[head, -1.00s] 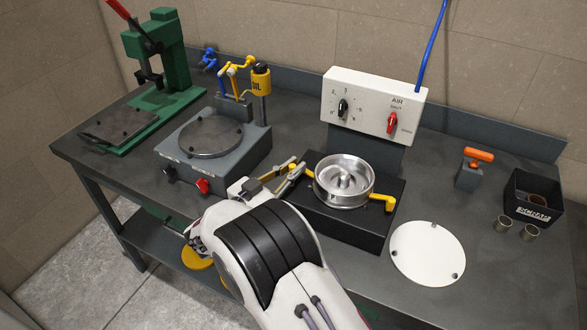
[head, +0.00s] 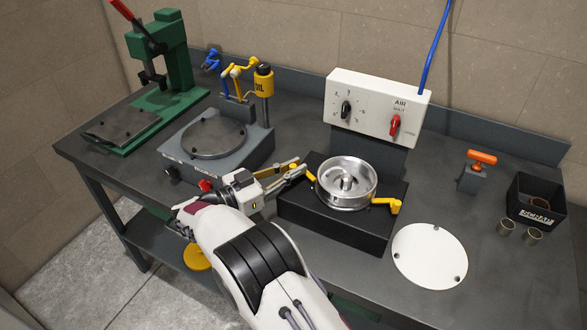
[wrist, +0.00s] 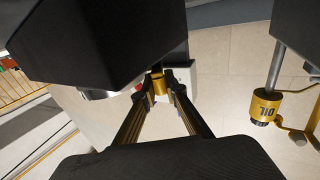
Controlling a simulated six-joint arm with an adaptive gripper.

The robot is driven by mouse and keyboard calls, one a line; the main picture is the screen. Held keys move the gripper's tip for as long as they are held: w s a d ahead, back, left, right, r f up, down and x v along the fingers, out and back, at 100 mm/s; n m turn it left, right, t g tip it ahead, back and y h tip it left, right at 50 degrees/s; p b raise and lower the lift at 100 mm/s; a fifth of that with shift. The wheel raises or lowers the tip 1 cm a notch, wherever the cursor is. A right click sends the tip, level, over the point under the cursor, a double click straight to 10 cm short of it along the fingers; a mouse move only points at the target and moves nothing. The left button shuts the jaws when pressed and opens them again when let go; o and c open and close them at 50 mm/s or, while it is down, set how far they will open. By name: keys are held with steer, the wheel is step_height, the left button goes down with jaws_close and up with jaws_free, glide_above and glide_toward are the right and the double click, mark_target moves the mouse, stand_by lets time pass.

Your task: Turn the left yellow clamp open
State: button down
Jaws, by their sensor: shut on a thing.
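The round silver mould (head: 346,181) sits on a black block (head: 335,229). The left yellow clamp (head: 310,173) is at the mould's left side, partly hidden by my fingers. The right yellow clamp (head: 391,204) sticks out at the mould's right side and is free. My gripper (head: 303,170) reaches in from the left and is shut on the left clamp. In the wrist view the yellow clamp (wrist: 158,84) shows between the two fingertips. The clamp's exact turn angle is hard to tell.
The white air box (head: 378,105) stands behind the mould. A white disc (head: 430,255) lies at the right. A grey plate unit (head: 215,150) with an oil bottle (head: 263,80) stands at the left, close to my wrist.

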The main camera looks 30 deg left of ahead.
steer(key=shift+w+a+r+m+g+h, duration=0.1)
steer(key=shift+a+m+g+h, duration=0.05)
steer(key=shift+m+g+h, duration=0.4)
steer(key=shift+w+a+m+g+h, duration=0.2)
steer(key=shift+m+h, duration=0.25)
steer(key=shift+h, duration=0.3)
stand_by(0.4)
steer(key=c, duration=2)
jaws_free()
steer(key=shift+s+d, duration=0.1)
steer(key=shift+c, duration=0.2)
steer(key=shift+r, duration=0.1)
steer(key=shift+r, duration=4.9)
